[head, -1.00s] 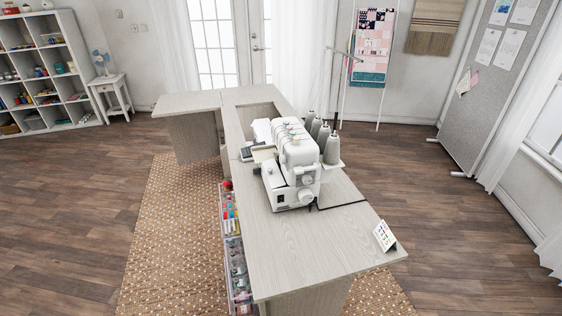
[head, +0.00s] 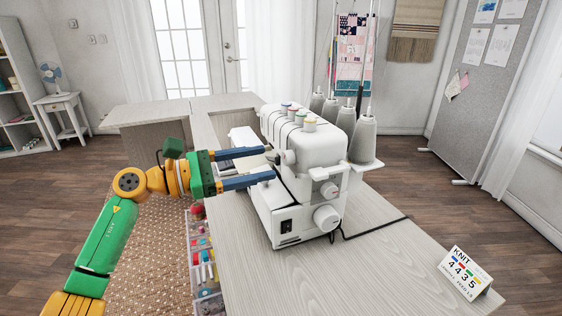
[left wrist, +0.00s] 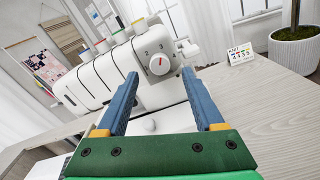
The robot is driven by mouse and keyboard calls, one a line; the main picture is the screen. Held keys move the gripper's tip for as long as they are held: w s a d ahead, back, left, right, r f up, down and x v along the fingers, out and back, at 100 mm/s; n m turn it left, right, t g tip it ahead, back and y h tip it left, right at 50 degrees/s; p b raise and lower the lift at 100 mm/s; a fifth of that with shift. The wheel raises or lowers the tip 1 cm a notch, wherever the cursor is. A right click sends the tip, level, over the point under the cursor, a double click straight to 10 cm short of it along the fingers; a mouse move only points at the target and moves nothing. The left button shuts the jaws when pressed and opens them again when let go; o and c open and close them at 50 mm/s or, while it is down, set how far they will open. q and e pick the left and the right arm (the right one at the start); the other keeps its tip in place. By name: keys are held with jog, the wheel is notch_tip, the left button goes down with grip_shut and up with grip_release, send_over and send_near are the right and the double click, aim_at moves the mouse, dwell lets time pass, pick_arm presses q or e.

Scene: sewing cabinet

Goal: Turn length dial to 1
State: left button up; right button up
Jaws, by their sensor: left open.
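The white sewing machine (head: 305,150) stands on the wooden cabinet top. In the left wrist view a round white dial (left wrist: 159,65) with a red mark sits ahead, between the lines of my fingers; small numerals, apparently 2 and 3, show above it. The mark points roughly up, near the 3. No label for length is readable. In the head view the dial (head: 288,157) is just beyond my fingertips. My left gripper (head: 271,162) is open and empty, its blue fingers one above the other in the head view, seemingly short of the dial. My right gripper is not in view.
A KNIT card (head: 464,271) stands near the cabinet's right edge. The front cabinet top (head: 345,280) is mostly clear.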

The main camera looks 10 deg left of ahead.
aim_at(284, 158)
pick_arm(q)
jog(key=x, duration=0.4)
jog(key=shift+d+r+p, duration=0.1)
jog(key=shift+p, duration=0.3)
jog(key=shift+w, duration=0.2)
jog(key=shift+s, duration=0.1)
grip_shut()
